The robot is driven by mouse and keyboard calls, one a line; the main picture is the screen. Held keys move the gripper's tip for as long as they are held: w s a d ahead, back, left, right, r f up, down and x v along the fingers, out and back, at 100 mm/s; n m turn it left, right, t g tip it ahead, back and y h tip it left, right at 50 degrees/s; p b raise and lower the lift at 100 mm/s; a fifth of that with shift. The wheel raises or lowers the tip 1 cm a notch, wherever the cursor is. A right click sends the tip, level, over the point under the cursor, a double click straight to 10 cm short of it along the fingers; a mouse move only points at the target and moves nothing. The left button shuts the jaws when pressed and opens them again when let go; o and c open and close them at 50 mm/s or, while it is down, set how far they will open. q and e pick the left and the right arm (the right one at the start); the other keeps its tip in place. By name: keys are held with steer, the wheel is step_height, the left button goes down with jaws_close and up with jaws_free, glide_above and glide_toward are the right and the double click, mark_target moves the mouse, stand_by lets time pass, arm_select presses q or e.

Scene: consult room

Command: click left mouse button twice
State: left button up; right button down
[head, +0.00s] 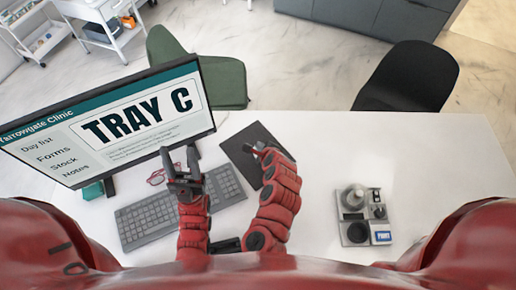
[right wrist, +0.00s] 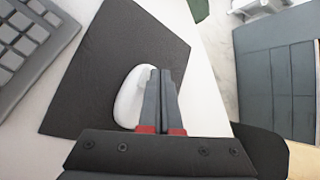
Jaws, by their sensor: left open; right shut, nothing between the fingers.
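The white mouse (right wrist: 130,98) lies on the dark mouse pad (right wrist: 115,50) in the right wrist view. My right gripper (right wrist: 160,72) is shut and empty, its fingertips over or beside the right part of the mouse and hiding that part. I cannot tell whether they touch it. In the head view my right gripper (head: 258,149) is above the mouse pad (head: 240,160), and the mouse is hard to make out behind it. My left gripper (head: 180,163) is open and empty above the keyboard, in front of the monitor.
The keyboard (head: 146,221) lies left of the pad. The monitor (head: 70,165) reads TRAY C. Red glasses (head: 155,177) lie near its base. A small tray (head: 357,241) of items stands at right. The white table (head: 430,150) is clear around it. A black chair (head: 405,80) stands behind.

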steer(key=shift+r+p, duration=2.3)
steer(key=shift+r, duration=0.25)
steer(key=shift+f, duration=0.1)
